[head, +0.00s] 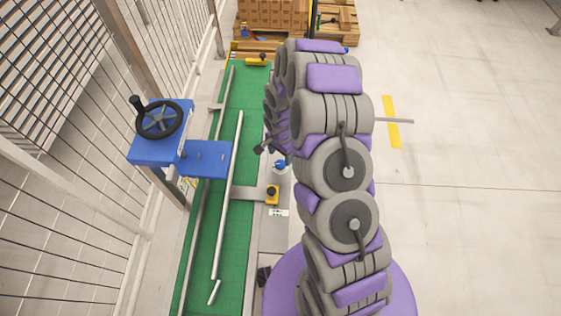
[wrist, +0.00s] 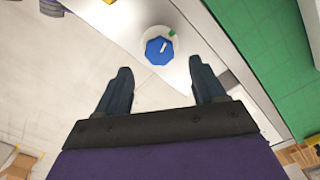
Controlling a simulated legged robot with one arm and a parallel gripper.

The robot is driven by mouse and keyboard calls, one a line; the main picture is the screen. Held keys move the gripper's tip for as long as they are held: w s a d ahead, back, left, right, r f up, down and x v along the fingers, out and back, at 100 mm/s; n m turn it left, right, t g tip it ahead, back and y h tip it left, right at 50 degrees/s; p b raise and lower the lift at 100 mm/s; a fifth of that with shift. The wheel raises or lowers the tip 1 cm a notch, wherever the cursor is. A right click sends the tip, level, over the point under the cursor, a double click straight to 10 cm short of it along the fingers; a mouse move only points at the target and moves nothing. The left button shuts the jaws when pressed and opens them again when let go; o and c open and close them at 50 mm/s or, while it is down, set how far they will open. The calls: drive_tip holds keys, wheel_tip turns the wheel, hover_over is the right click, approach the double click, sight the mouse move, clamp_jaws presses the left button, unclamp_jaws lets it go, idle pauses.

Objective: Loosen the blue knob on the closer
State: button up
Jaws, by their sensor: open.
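The blue knob (wrist: 159,50) shows in the wrist view on a pale round plate with a small green mark, fixed to a light metal surface. A light bar is on its face. In the head view the blue knob (head: 280,165) sits on the conveyor's side rail, just left of my arm. My gripper (wrist: 163,78) is open and empty, with its two dark fingers spread apart. The knob lies beyond the fingertips, roughly centred between them and not touched. In the head view the gripper (head: 261,149) is only partly visible beside my purple and grey arm.
A green conveyor belt (head: 236,120) with guide rails runs beside the knob. A yellow block with a black knob (head: 272,194) is nearby.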

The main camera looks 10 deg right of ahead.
sight(281, 163)
wheel_tip(281, 163, down, 5)
drive_tip(key=shift+b, duration=0.35)
drive_tip(key=shift+c, duration=0.5)
drive_tip(key=c, duration=1)
drive_tip(key=shift+o, duration=0.2)
